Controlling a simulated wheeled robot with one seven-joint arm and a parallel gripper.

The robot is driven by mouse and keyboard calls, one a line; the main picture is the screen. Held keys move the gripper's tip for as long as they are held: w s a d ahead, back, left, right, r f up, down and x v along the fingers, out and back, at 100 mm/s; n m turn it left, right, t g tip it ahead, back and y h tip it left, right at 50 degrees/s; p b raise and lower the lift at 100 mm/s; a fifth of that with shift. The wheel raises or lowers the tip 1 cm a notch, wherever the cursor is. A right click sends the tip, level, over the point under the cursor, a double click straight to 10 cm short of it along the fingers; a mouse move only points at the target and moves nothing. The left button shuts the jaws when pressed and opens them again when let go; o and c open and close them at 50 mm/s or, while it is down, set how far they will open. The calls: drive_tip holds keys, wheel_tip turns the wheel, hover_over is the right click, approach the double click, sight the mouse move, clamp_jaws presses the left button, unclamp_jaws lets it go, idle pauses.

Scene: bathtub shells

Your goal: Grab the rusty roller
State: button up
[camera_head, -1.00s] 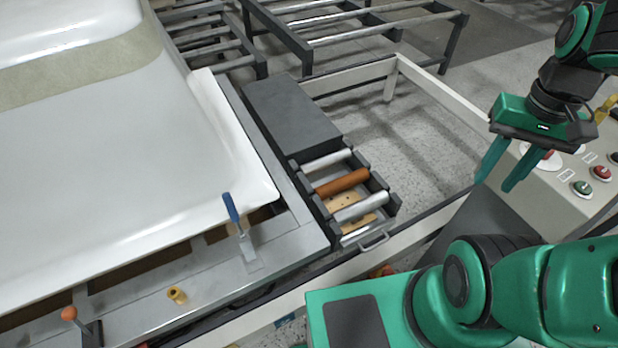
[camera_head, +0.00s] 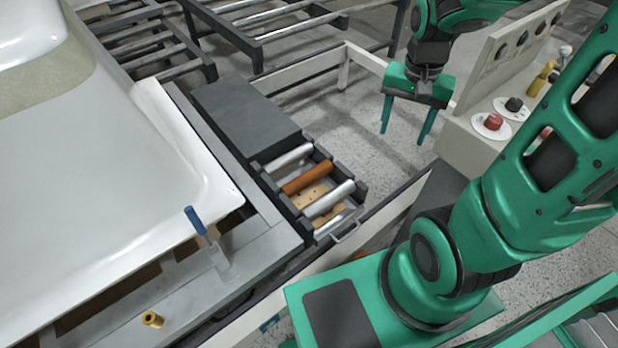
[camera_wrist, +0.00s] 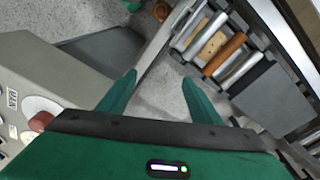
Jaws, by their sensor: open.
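The rusty roller (camera_head: 307,177) is an orange-brown cylinder lying across a dark open drawer frame, between two silver rollers (camera_head: 288,158) and (camera_head: 329,198). It also shows in the wrist view (camera_wrist: 224,54), at the upper right. My green gripper (camera_head: 406,134) is open and empty, its two fingers pointing down. It hangs to the right of the drawer and apart from it. In the wrist view the fingertips of my gripper (camera_wrist: 158,75) are spread, with only floor and a pale rail between them.
A white tub shell (camera_head: 110,170) fills the left. A blue-handled scraper (camera_head: 207,238) and a yellow ring-like piece (camera_head: 153,319) lie on the bench. A control panel with a red button (camera_head: 493,122) stands right of my gripper. A pale rail (camera_head: 390,208) runs before the drawer (camera_head: 347,229).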

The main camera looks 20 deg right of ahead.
drive_tip(key=w+a+f+m, duration=0.2)
drive_tip(key=w+a+f, duration=0.4)
drive_tip(key=w+f, duration=0.4)
drive_tip(key=m+t+y, duration=0.1)
drive_tip(key=m, duration=0.3)
approach(309, 173)
drive_tip(key=shift+w+f, duration=0.2)
drive_tip(key=shift+f, duration=1.5)
drive_tip(key=shift+w+f, duration=0.2)
drive_tip(key=shift+f, duration=1.55)
drive_tip(key=shift+w+f, duration=0.2)
drive_tip(key=shift+f, duration=1.5)
drive_tip(key=shift+r, duration=0.1)
drive_tip(key=c, duration=1.5)
